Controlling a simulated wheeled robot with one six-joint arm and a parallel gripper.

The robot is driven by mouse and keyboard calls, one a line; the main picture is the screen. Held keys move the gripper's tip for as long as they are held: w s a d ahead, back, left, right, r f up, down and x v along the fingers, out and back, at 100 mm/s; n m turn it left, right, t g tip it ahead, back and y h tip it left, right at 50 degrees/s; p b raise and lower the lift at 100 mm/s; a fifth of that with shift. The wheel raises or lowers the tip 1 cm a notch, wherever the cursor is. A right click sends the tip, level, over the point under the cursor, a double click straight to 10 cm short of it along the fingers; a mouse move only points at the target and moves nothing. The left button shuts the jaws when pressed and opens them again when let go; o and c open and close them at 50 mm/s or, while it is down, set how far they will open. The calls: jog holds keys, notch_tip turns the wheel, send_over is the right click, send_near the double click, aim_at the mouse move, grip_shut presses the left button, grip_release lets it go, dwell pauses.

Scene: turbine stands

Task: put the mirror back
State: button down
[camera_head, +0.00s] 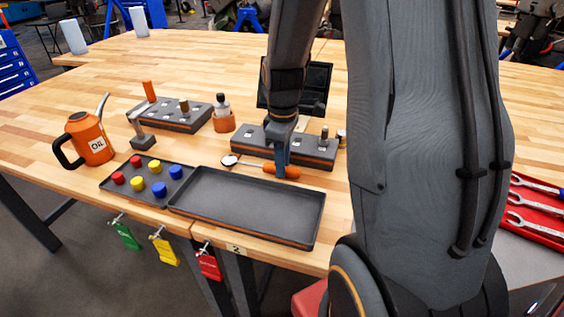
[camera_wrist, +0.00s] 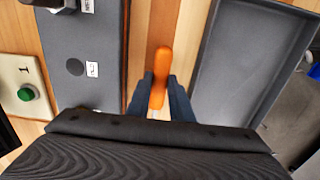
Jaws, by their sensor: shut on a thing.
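The mirror (camera_head: 230,160) has a small round head, a thin rod and an orange handle (camera_wrist: 162,66). It lies level, low over the strip of wood between the empty dark tray (camera_head: 205,222) and the grey holder block (camera_head: 318,154). My gripper (camera_head: 282,168) is shut on the orange handle, with the round head pointing left in the head view. In the wrist view my gripper (camera_wrist: 160,92) has a finger on each side of the handle. I cannot tell whether the mirror touches the table. The grey block shows a round hole and a white label in the wrist view.
Coloured pegs stand in a smaller tray (camera_head: 140,184) left of the empty one. A green button (camera_wrist: 26,94) shows in the wrist view.

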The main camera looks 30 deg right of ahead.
jog(key=shift+f, duration=0.3)
jog(key=c, duration=1.3)
grip_release()
jog(key=shift+c, duration=0.2)
jog(key=shift+r, duration=0.1)
jog(key=shift+r+p, duration=3.1)
jog(key=shift+r, duration=0.35)
jog(key=shift+s+a+f, duration=0.1)
jog(key=shift+s+a, duration=0.05)
jog(key=shift+a, duration=0.1)
jog(key=s+a+m+b, duration=0.2)
jog(key=s+a+m, duration=0.1)
jog(key=s+a+f+m+t+b, duration=0.1)
jog(key=s+a+m+b, duration=0.1)
jog(key=s+a+m, duration=0.1)
jog(key=s+a+m+b, duration=0.1)
jog(key=s+a+m, duration=0.2)
jog(key=s, duration=0.1)
jog(key=shift+a+f+b, duration=0.15)
jog(key=shift+f+b, duration=0.2)
jog(key=shift+b, duration=0.05)
